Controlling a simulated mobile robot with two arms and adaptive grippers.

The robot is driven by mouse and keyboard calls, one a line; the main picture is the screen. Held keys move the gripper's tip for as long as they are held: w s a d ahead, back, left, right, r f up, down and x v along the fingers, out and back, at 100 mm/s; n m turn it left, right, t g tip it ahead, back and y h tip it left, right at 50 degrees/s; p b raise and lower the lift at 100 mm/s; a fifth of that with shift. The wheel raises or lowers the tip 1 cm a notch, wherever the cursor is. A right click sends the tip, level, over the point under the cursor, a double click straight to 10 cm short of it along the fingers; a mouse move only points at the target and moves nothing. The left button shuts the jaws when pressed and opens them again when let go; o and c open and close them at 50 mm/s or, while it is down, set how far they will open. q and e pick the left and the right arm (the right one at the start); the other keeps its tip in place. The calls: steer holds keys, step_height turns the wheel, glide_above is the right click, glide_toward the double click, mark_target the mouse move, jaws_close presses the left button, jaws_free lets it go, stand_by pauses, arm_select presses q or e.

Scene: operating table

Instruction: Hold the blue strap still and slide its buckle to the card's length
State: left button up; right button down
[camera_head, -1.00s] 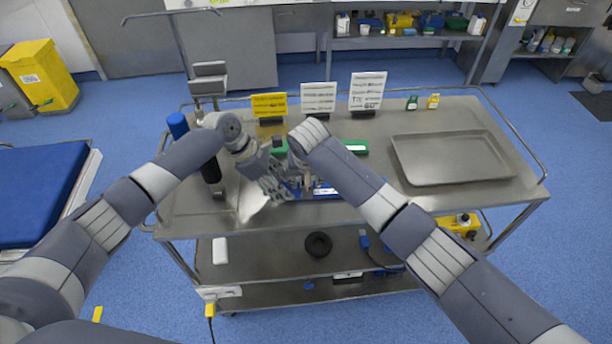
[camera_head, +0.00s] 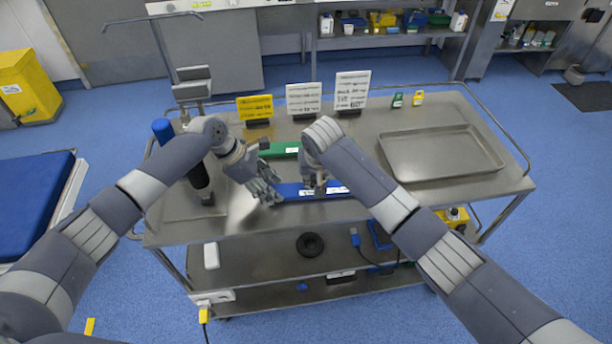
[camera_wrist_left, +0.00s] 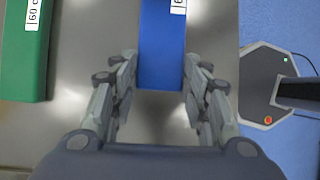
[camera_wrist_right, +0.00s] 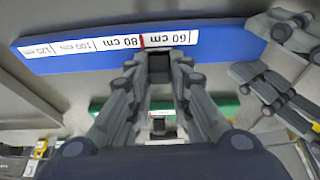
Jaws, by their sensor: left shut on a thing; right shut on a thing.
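The blue strap (camera_head: 290,191) lies flat near the table's front edge, with a white length scale (camera_wrist_right: 95,43) on it. My left gripper (camera_head: 270,190) is at its left end; in the left wrist view the fingers flank the blue end (camera_wrist_left: 162,50). My right gripper (camera_head: 317,190) is shut on the small dark buckle (camera_wrist_right: 158,65) at the strap's edge.
A green strap (camera_head: 284,149) lies behind the blue one. An empty metal tray (camera_head: 440,178) takes up the table's right side. Small green (camera_head: 397,100) and yellow (camera_head: 417,98) items are at the back.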

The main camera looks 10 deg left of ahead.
arm_select(q)
steer(key=shift+a, duration=0.1)
arm_select(e)
steer(key=c, duration=1.4)
jaws_free()
steer(key=shift+a, duration=0.1)
steer(key=shift+c, duration=0.2)
steer(key=v, duration=1.2)
steer(key=shift+f, duration=0.1)
arm_select(q)
steer(key=o, duration=1.1)
